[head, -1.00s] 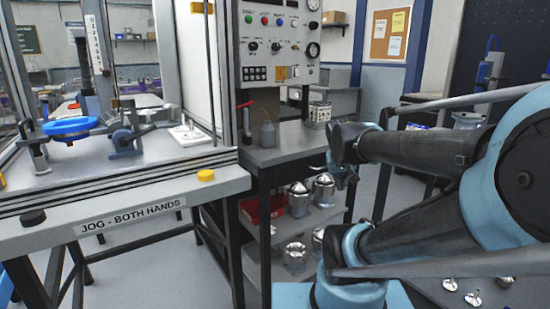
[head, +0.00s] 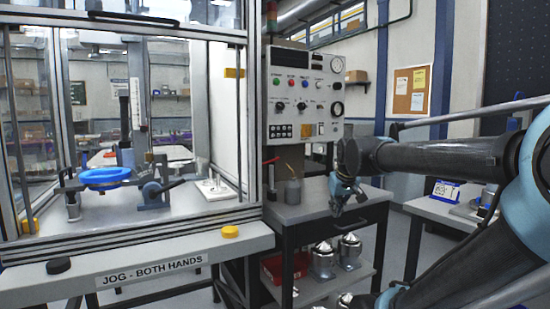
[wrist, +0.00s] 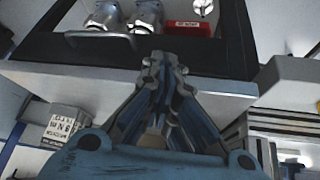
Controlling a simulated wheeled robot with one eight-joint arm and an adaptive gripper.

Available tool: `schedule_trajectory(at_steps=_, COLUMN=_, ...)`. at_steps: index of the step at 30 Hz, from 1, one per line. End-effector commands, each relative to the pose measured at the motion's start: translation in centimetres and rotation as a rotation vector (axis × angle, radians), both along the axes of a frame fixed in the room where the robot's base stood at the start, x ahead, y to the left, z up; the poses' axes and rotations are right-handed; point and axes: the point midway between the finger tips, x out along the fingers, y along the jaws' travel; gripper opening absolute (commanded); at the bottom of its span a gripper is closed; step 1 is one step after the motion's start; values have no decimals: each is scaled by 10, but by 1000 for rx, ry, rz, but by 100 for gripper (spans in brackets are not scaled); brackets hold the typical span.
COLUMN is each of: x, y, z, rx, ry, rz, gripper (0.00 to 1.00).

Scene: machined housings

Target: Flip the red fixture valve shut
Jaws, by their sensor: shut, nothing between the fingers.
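The red valve handle (head: 271,161) shows in the head view as a small lever sticking out near the top of a dark upright, between the glass-walled press and the grey bench. It looks roughly level, slightly tilted; its exact angle is too small to tell. My gripper (head: 340,209) is to the right of the valve and lower, apart from it, near the bench's right end. In the wrist view my gripper (wrist: 163,62) has its fingers together with nothing between them. The valve is not recognisable in the wrist view.
The control panel (head: 306,95) rises behind. A red bin (head: 285,268) and metal housings (head: 350,250) sit on the shelf below. The press table (head: 150,258) with a yellow button borders the left.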

Motion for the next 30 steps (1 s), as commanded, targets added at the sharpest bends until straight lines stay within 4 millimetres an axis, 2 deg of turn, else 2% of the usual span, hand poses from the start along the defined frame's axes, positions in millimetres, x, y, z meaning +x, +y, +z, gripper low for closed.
schedule_trajectory(at_steps=1, x=22, y=14, z=22, rx=1, ry=-36, rz=34, gripper=0)
schedule_trajectory(at_steps=3, x=49, y=32, z=49, rx=5, ry=-88, rz=75, gripper=0)
schedule_trajectory(at_steps=9, x=122, y=93, z=124, rx=16, ry=-238, rz=190, gripper=0)
schedule_trajectory(at_steps=12, x=154, y=127, z=160, rx=24, ry=-311, rz=246, gripper=0)
schedule_trajectory(at_steps=16, x=186, y=166, z=199, rx=35, ry=-395, rz=303, gripper=0)
schedule_trajectory(at_steps=18, x=198, y=183, z=214, rx=40, ry=-427, rz=326, gripper=0)
schedule_trajectory(at_steps=22, x=211, y=202, z=231, rx=46, ry=-466, rz=350, gripper=0)
schedule_trajectory(at_steps=26, x=217, y=209, z=235, rx=47, ry=-479, rz=358, gripper=0)
schedule_trajectory(at_steps=30, x=225, y=212, z=229, rx=47, ry=-478, rz=358, gripper=0)
